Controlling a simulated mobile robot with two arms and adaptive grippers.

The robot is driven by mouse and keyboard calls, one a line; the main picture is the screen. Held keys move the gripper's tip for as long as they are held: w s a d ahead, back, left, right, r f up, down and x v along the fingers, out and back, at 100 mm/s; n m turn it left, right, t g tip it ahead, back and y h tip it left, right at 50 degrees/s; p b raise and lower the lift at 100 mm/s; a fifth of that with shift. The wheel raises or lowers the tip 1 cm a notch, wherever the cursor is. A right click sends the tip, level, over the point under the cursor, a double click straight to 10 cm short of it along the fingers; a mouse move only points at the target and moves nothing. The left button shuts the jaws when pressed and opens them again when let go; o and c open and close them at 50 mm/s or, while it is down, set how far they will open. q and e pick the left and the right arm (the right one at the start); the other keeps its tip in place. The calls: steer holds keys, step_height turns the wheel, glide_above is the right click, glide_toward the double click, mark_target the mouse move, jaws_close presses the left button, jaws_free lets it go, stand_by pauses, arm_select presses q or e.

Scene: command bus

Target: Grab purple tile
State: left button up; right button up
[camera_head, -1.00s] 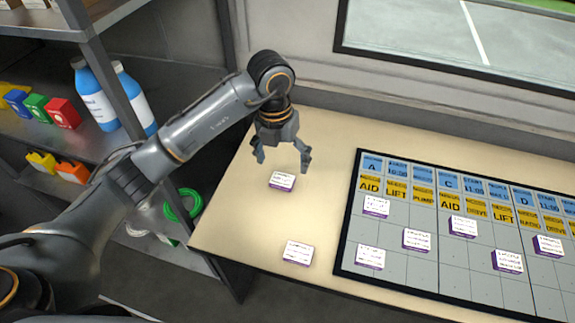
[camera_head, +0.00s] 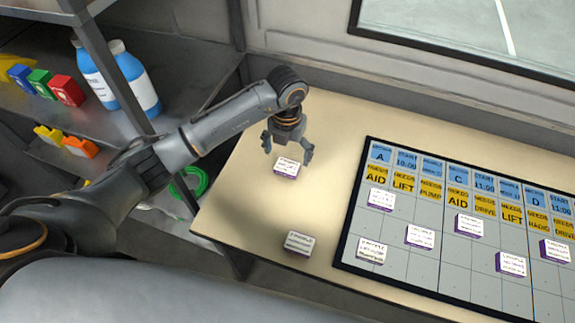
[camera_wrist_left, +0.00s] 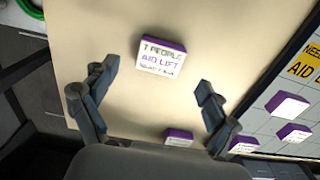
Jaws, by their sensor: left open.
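A purple tile with a white printed top (camera_head: 286,168) lies on the beige table, left of the board. In the left wrist view this tile (camera_wrist_left: 162,56) reads "7 PEOPLE AID LIFT" and lies ahead of and between the open fingers, apart from both. My left gripper (camera_head: 287,153) is open and empty, pointing down close to that tile in the head view; its fingers also show in the left wrist view (camera_wrist_left: 155,92). A second purple tile (camera_head: 299,243) lies near the table's front edge. My right gripper is not in view.
A black-framed board (camera_head: 400,270) with blue and yellow labels fills the table's right side and bears several purple tiles. A shelf (camera_head: 120,120) with blue-white bottles (camera_head: 135,80) and coloured boxes (camera_head: 67,90) stands left. The table (camera_head: 240,205) around the near tiles is clear.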

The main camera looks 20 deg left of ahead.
mark_target(287, 166)
arm_select(q)
step_height(287, 166, down, 4)
steer(key=shift+f+p, duration=0.2)
steer(key=shift+p, duration=0.35)
steer(key=c, duration=1.2)
steer(key=shift+r, duration=0.1)
steer(key=shift+c, duration=0.2)
